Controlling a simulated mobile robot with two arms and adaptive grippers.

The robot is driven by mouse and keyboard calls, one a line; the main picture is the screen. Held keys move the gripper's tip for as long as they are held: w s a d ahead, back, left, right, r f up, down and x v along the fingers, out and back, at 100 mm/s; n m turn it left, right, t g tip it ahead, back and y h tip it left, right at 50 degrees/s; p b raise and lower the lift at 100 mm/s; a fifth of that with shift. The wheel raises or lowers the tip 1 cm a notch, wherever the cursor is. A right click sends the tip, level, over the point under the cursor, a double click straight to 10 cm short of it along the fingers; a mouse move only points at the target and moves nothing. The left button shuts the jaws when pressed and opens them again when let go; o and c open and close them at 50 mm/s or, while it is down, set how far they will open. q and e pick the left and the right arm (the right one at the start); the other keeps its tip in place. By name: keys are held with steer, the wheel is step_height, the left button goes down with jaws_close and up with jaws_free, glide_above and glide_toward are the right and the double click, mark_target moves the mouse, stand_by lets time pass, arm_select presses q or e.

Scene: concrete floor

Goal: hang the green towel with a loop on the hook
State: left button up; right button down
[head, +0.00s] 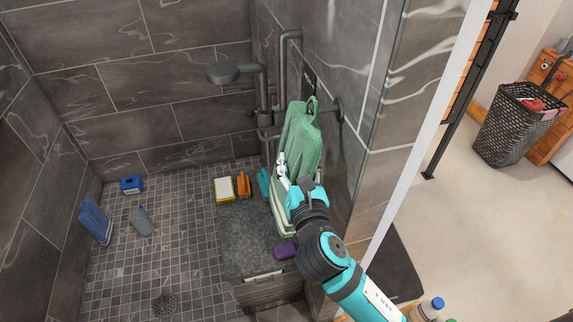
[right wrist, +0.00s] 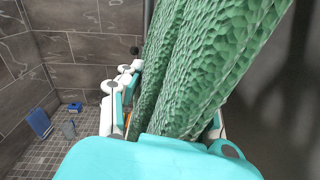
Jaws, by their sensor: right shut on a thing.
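The green towel (head: 300,140) hangs upright beside the right shower wall, with its loop (head: 312,106) at the top. A dark hook (head: 338,110) sticks out of that wall just right of the towel's top. My right gripper (head: 286,178) is shut on the left side of the towel, at mid-height. In the right wrist view the textured towel (right wrist: 205,60) fills the middle and partly hides the gripper's fingers (right wrist: 128,95); the hook cannot be made out there. My left gripper is not in view.
Shower pipes (head: 262,90) with a shower head (head: 223,72) stand just behind the towel. A stone bench (head: 245,245) below holds a yellow-white sponge (head: 224,189), an orange item (head: 244,184) and a purple item (head: 285,250).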

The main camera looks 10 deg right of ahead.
steer(key=shift+d, duration=0.6)
steer(key=shift+d+f, duration=0.45)
steer(key=shift+d, duration=0.15)
steer(key=shift+w, duration=0.1)
